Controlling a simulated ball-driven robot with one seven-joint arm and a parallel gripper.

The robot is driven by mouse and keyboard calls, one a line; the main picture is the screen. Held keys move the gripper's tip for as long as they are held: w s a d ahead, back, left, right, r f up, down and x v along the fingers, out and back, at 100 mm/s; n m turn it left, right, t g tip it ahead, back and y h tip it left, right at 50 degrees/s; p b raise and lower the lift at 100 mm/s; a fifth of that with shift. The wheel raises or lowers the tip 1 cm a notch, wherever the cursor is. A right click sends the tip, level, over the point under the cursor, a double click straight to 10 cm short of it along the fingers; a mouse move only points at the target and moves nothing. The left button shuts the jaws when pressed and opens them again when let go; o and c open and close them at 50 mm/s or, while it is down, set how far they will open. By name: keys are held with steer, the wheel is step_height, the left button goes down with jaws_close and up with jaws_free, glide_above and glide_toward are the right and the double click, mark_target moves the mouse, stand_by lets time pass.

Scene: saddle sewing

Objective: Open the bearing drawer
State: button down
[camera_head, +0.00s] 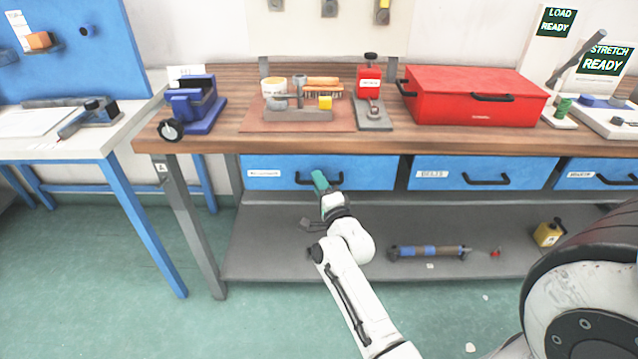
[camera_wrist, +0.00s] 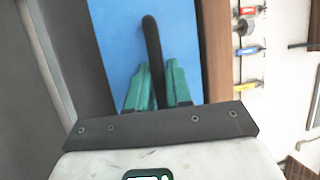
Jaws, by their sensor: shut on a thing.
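The left blue drawer (camera_head: 275,165) under the wooden bench has a black bar handle (camera_head: 303,184) and a white label too small to read surely. Its front looks level with the other drawer fronts. The finger contact is partly hidden.
A middle blue drawer (camera_head: 450,165) and a right blue drawer (camera_head: 600,167) have similar handles. A grey lower shelf (camera_head: 270,255) below holds a blue-grey tool (camera_head: 430,252) and a yellow can (camera_head: 547,233). The bench top (camera_head: 235,120) carries a red box (camera_head: 470,100). Green floor lies in front.

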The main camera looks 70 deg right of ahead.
stand_by(0.3)
steer(key=s+a+p, duration=0.5)
steer(key=a, duration=0.7)
steer(key=s+a+p, duration=0.5)
steer(key=a, duration=0.7)
steer(key=shift+s+a, duration=0.15)
steer(key=shift+a, duration=0.2)
steer(key=shift+f, duration=0.1)
steer(key=c, duration=1.1)
jaws_free()
steer(key=b+v, duration=0.1)
steer(key=v, duration=0.9)
steer(key=shift+s+a+b, duration=0.25)
steer(key=shift+s+b, duration=0.05)
steer(key=shift+w, duration=0.1)
